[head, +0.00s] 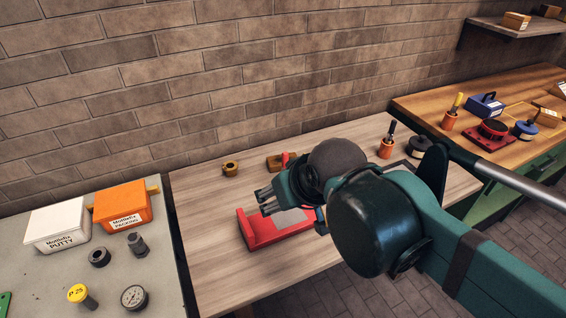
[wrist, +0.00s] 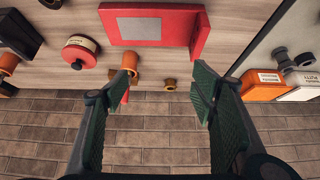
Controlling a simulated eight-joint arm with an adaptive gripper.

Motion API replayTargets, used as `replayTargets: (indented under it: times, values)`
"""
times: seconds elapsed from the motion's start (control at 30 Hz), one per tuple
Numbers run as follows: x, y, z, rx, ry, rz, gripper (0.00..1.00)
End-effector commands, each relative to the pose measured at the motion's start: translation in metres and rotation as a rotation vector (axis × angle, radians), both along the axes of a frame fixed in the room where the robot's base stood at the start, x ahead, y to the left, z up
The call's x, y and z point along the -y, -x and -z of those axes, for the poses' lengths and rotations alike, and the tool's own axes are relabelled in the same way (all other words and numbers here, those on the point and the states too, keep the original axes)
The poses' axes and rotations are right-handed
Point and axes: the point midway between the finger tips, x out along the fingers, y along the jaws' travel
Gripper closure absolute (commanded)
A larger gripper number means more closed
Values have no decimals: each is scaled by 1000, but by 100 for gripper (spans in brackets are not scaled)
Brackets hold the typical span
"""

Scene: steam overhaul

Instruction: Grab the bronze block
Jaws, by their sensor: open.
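A small bronze-coloured block (head: 231,169) stands on the pale wooden bench near the brick wall in the head view. In the wrist view it is a small brown-gold piece (wrist: 169,86), between the fingers in the picture but beyond them. My gripper (head: 266,202) is open and empty, above the bench, to the right of the block and nearer the camera. In the wrist view my gripper (wrist: 163,80) has its two green fingers wide apart. No contact with the block shows.
A red bracket (head: 250,232) with a grey face lies below my gripper. Orange cup (head: 387,150) is farther right. White (head: 55,228) and orange (head: 122,207) boxes stand left. Bench wood around the bronze block is clear.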

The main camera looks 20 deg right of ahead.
Motion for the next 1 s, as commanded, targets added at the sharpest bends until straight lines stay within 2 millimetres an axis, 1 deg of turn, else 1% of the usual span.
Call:
replayTargets:
  times: [0.03,0.27,0.57,0.77,1.0]
  values:
    - [0,0,-6,0,0,0,43]
    - [0,0,-28,0,0,0,43]
    - [4,-14,-38,-31,52,-50,43]
    - [9,-28,-48,-62,104,-103,43]
    - [18,-55,-63,-123,196,-200,43]
